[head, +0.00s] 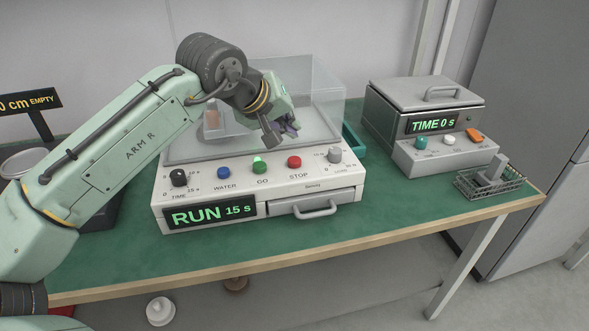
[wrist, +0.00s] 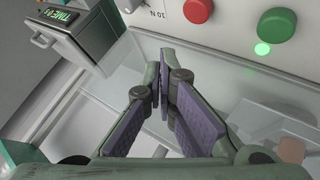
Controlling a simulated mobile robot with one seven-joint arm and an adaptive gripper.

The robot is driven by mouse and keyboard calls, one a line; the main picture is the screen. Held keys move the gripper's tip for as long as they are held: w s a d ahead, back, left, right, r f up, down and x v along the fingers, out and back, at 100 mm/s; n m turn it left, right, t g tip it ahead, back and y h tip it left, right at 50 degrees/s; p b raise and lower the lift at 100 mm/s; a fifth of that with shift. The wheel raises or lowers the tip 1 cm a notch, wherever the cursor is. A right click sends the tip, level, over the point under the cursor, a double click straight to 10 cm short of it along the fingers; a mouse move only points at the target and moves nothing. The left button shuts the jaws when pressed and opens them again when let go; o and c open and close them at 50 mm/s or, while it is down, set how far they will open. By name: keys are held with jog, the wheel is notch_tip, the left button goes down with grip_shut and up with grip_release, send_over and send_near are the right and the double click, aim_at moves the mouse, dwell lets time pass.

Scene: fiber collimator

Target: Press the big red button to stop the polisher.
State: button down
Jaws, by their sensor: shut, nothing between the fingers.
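The polisher (head: 158,199) is a white console on the green bench, with a lit display (head: 210,214) reading RUN 15 s. Its red STOP button (head: 294,162) stands on the sloped top panel, right of the green GO button (head: 260,166), which looks lit. In the wrist view the red button (wrist: 198,10) is at the top edge, beside the green button (wrist: 277,24). My gripper (head: 290,127) is shut and empty, above and behind the button row, apart from the red button. In the wrist view its purple-padded fingers (wrist: 164,88) point toward the panel.
A clear cover (head: 322,84) stands behind the panel, close to my gripper. A blue WATER button (head: 223,173), a black dial (head: 179,178) and a grey knob (head: 334,155) share the panel. A grey lidded machine (head: 425,95) and wire basket (head: 512,183) are to the right.

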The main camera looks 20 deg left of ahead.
aim_at(291, 159)
jog(key=shift+f+b, duration=0.95)
jog(key=shift+f, duration=1.4)
jog(key=shift+f+b, duration=0.5)
jog(key=shift+f, duration=0.05)
dwell(0.7)
jog(key=shift+r, duration=0.15)
jog(key=shift+r+p, duration=0.8)
jog(key=shift+p, duration=0.05)
notch_tip(291, 159, up, 5)
jog(key=p, duration=0.4)
jog(key=shift+r, duration=0.1)
